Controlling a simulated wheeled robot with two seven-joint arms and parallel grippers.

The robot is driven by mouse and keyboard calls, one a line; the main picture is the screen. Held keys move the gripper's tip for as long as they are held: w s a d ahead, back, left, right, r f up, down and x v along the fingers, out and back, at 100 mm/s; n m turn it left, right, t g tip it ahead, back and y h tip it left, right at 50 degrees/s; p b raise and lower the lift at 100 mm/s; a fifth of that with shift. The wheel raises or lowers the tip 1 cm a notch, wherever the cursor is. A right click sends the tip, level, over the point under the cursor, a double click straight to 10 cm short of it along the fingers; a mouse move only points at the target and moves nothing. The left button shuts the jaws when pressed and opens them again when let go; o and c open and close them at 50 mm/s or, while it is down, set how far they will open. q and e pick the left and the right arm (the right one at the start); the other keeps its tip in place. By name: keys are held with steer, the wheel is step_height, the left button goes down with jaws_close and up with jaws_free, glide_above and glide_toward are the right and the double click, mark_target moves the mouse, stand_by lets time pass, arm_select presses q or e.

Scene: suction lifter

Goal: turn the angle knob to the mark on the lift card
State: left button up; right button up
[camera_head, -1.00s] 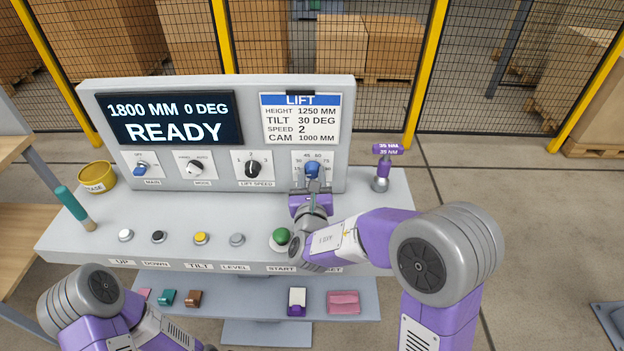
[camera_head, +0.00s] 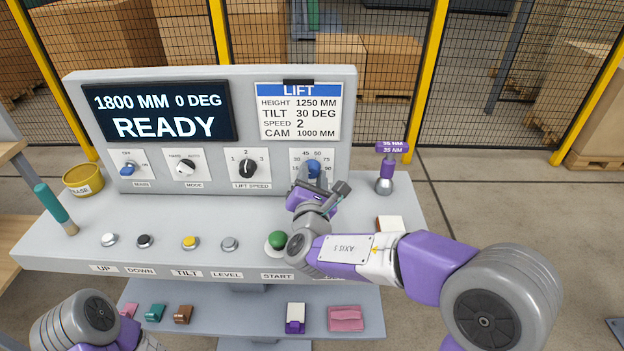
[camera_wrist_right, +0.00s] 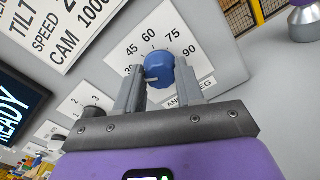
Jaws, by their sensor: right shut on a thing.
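The blue angle knob (camera_head: 313,167) sits on its white dial at the right end of the panel. My right gripper (camera_wrist_right: 160,80) is shut on it, one finger on each side, as the right wrist view shows the knob (camera_wrist_right: 159,70) between them. The dial numbers 45, 60, 75 and 90 show there; a finger partly covers 30. I cannot tell where the knob points. The lift card (camera_head: 298,112) reads tilt 30 DEG, height 1250 MM, speed 2, cam 1000 MM. The display (camera_head: 158,113) reads 1800 MM 0 DEG READY. My left gripper is out of view.
Left of the angle dial are the lift speed knob (camera_head: 248,167), mode knob (camera_head: 186,167) and main switch (camera_head: 127,169). A green start button (camera_head: 276,240) is close to my right wrist. A purple-topped post (camera_head: 386,170) stands right of the panel.

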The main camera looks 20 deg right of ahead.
stand_by(0.5)
steer(key=o, duration=1)
steer(key=shift+o, duration=0.2)
steer(key=p+v, duration=0.1)
steer(key=v, duration=0.6)
steer(key=shift+s, duration=0.3)
steer(key=shift+a, duration=0.1)
